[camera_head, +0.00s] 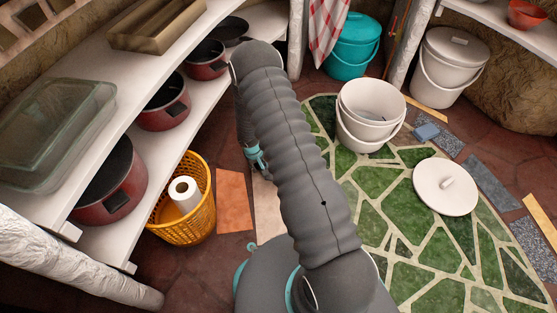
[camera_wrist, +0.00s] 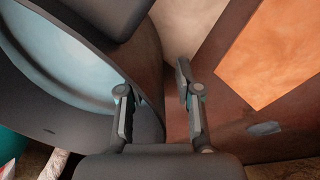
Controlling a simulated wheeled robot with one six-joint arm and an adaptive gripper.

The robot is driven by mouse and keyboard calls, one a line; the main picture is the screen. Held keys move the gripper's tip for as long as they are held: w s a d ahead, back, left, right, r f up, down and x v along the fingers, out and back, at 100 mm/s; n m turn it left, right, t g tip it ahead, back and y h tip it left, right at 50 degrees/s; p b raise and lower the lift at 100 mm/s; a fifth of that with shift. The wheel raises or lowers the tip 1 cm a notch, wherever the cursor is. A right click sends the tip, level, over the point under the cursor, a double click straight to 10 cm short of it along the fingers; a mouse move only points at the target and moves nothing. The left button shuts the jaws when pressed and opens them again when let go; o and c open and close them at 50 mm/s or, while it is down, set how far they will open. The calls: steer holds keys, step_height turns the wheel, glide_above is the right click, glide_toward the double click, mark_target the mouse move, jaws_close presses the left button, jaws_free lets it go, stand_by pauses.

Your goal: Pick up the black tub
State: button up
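The black tub (camera_wrist: 38,122) fills the left of the wrist view. It has a dark outer side with a small mark, and a pale bluish inside. My gripper (camera_wrist: 157,100) is open, with its two fingers apart. The left finger overlaps the tub's right edge in the picture; the right finger is over the reddish floor. I cannot tell whether the tub's wall lies between the fingers or whether they touch it. In the head view my arm hides the tub and most of my gripper.
An orange tile (camera_wrist: 275,55) lies right of my gripper. In the head view, a yellow basket (camera_head: 183,228) and shelves with red pots (camera_head: 163,112) stand left. White buckets (camera_head: 368,130), a white lid (camera_head: 445,187) and a teal bucket (camera_head: 352,57) are right of my arm.

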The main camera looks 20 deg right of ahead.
steer(key=shift+f, duration=0.15)
jaws_close()
stand_by(0.5)
steer(key=shift+r, duration=0.8)
step_height(320, 180, up, 3)
steer(key=shift+w+p, duration=0.1)
steer(key=shift+p, duration=0.5)
steer(key=s+d+r+p, duration=0.2)
steer(key=d+r, duration=0.4)
steer(key=d, duration=0.5)
steer(key=shift+s+d+r, duration=0.25)
